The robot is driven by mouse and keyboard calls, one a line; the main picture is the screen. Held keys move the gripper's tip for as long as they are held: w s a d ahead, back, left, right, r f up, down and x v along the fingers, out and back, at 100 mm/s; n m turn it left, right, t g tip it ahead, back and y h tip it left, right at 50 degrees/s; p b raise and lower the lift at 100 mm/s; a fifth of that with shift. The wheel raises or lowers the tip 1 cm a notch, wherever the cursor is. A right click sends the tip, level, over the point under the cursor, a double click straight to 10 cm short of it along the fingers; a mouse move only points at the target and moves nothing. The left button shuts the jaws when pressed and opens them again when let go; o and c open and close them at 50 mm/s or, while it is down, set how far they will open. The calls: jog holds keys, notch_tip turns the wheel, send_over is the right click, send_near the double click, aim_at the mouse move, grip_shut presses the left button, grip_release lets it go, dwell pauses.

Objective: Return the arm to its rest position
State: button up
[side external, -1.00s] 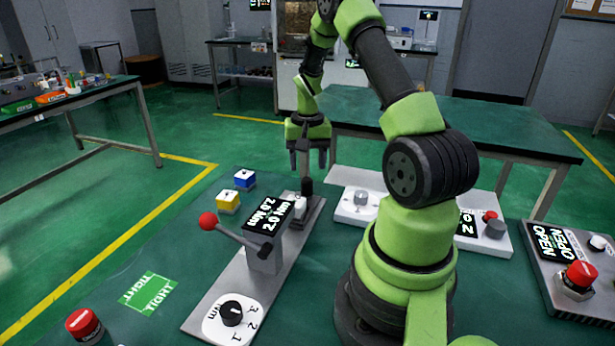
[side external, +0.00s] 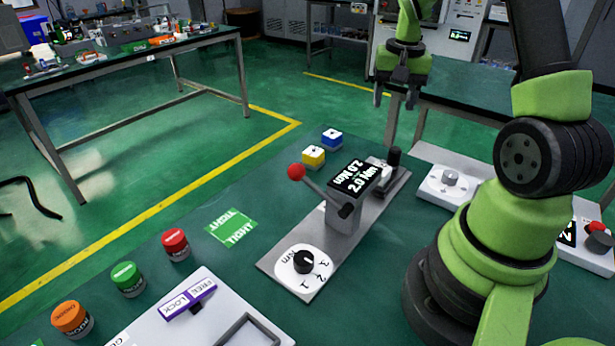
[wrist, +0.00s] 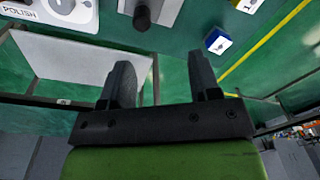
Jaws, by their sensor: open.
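My gripper (side external: 399,93) hangs in the upper part of the side external view, fingers pointing down. It is raised above the far end of the torque device and holds nothing. In the wrist view its two fingers (wrist: 165,85) stand apart with an empty gap between them. My green and black arm fills the right of the side external view.
The torque device (side external: 350,205) with a red-knobbed lever and a dial stands beside my arm. Blue (side external: 332,138) and yellow (side external: 313,156) cubes lie at its left. Red (side external: 176,244), green (side external: 128,279) and orange (side external: 72,319) buttons stand front left. A white control box (side external: 447,186) is on the right.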

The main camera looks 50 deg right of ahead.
jog(key=a+r+n+t, duration=0.3)
jog(key=a+r+n, duration=0.1)
jog(key=a+r, duration=0.85)
jog(key=s+a+r+n+t+y, duration=0.1)
jog(key=s+a+n+t+y, duration=0.1)
jog(key=s+a, duration=0.8)
jog(key=shift+a+r+n+t, duration=0.35)
jog(key=shift+a+n+t, duration=0.45)
jog(key=shift+a+n, duration=0.3)
